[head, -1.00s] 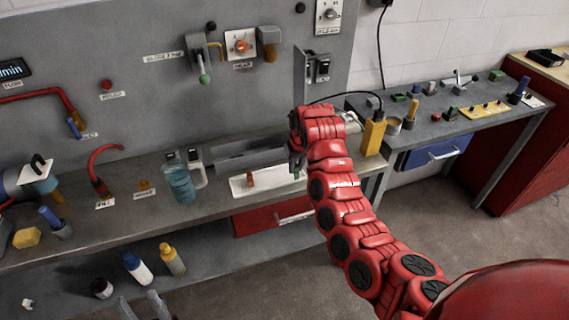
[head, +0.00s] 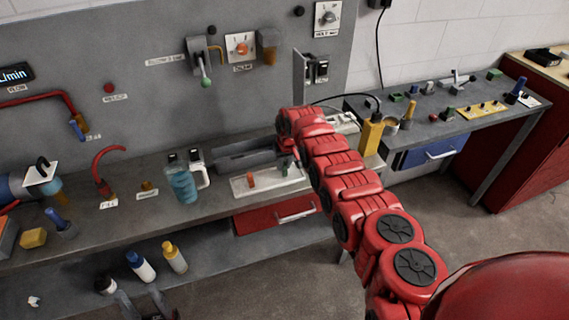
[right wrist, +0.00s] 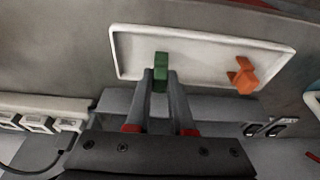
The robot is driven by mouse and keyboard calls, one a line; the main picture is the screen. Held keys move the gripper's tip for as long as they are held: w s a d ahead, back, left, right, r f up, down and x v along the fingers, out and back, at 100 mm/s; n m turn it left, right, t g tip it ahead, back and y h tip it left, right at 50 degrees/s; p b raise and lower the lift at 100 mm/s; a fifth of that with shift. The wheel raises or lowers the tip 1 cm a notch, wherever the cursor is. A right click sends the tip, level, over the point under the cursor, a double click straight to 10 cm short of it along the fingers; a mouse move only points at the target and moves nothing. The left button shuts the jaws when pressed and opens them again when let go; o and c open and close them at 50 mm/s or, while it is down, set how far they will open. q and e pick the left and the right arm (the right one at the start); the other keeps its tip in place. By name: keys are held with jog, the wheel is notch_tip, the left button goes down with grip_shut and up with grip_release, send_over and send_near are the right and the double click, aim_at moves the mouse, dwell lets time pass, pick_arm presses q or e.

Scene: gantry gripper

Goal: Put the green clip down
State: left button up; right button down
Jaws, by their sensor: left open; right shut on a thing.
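The green clip (right wrist: 160,66) is between the fingertips of my right gripper (right wrist: 160,84) in the right wrist view. My right gripper is shut on it, over the white tray (right wrist: 205,80). I cannot tell if the clip touches the tray. In the head view the green clip (head: 285,168) shows at the right part of the tray (head: 268,188), partly hidden by my red arm. An orange clip (right wrist: 242,76) stands in the same tray, apart from the green one. My left gripper (head: 142,302) is open and empty at the bottom edge of the head view.
A blue bottle (head: 182,186) stands left of the tray. A yellow block (head: 371,136) stands to its right. A red drawer (head: 275,216) is below the bench top. Bottles (head: 174,257) stand on the lower shelf. The tray between the clips is clear.

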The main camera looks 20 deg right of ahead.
jog(key=shift+f, duration=0.35)
jog(key=shift+f, duration=0.1)
jog(key=c, duration=0.8)
grip_release()
